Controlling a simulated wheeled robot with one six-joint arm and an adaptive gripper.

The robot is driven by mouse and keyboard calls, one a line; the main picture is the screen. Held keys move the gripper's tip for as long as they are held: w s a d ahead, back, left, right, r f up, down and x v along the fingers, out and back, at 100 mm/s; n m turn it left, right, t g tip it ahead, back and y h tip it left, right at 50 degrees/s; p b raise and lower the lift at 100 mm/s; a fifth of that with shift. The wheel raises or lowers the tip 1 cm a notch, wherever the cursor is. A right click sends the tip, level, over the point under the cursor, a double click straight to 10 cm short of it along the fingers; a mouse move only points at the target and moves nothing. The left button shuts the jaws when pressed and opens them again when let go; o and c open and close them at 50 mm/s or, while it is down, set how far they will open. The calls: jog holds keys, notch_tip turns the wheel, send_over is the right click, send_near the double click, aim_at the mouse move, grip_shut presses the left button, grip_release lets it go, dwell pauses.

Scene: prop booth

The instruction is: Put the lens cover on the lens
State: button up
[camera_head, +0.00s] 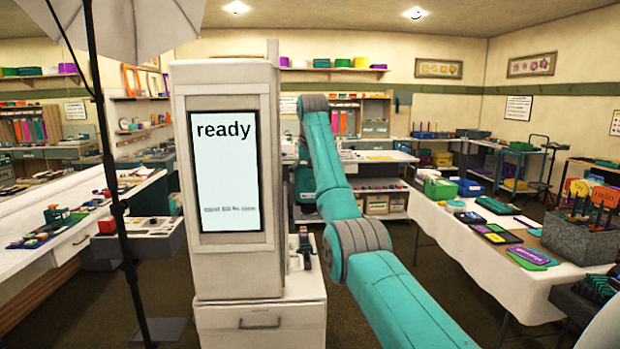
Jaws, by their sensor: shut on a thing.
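A tall white booth cabinet (233,180) stands left of centre, its screen (224,160) reading "ready". No lens can be made out on the faces that I see. My teal arm rises from the lower right, bends over, and comes down at the cabinet's right side. I cannot make out the lens cover anywhere, and cannot tell whether the gripper touches the cabinet.
A dark stand pole (112,200) with a white umbrella (130,25) stands at the left. A white-clothed table (470,275) at the right holds trays, signs and a grey block (580,232). A white counter (70,235) runs along the left. Dark floor lies right of the cabinet.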

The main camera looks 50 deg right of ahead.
aim_at(310, 190)
jog(key=shift+f, duration=0.2)
dwell(0.3)
jog(key=shift+f, duration=0.35)
jog(key=shift+f, duration=0.25)
jog(key=shift+f, duration=0.25)
jog(key=shift+f, duration=0.4)
jog(key=shift+f, duration=0.6)
dwell(0.3)
jog(key=o, duration=1)
jog(key=shift+c, duration=0.2)
